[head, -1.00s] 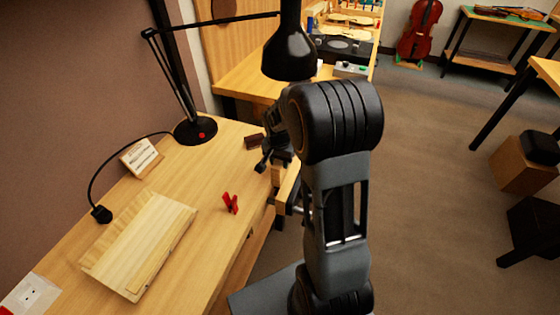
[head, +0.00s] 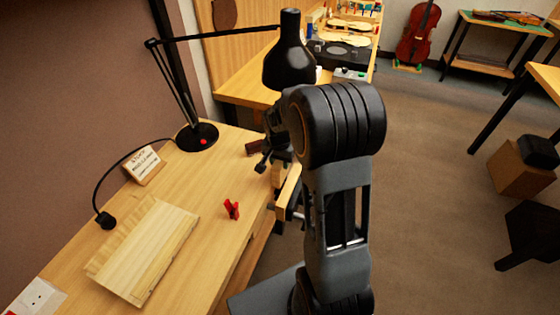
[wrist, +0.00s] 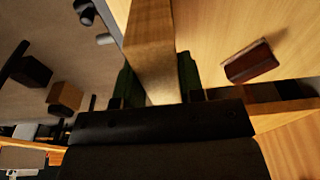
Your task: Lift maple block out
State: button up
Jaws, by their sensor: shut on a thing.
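The maple block (wrist: 150,36) is a pale wooden piece between the two dark green fingers of my gripper (wrist: 156,68) in the wrist view. My gripper is shut on it, with a finger against each side. The block's far end runs out of the top of that view. In the head view my gripper (head: 270,157) is at the bench's right edge, partly hidden by my arm. The wooden vise jaw (head: 288,188) shows just below it. I cannot tell whether the block is clear of the vise.
A dark red-brown block (head: 254,146) lies on the bench (head: 200,190) beside my gripper and also shows in the wrist view (wrist: 250,62). A red clip (head: 232,209), pale wooden boards (head: 145,250), a small sign (head: 144,165) and a black lamp (head: 197,137) are on the bench.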

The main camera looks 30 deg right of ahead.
jog(key=shift+r, duration=0.1)
jog(key=shift+r+p, duration=2.55)
jog(key=shift+r, duration=0.9)
jog(key=shift+a, duration=0.1)
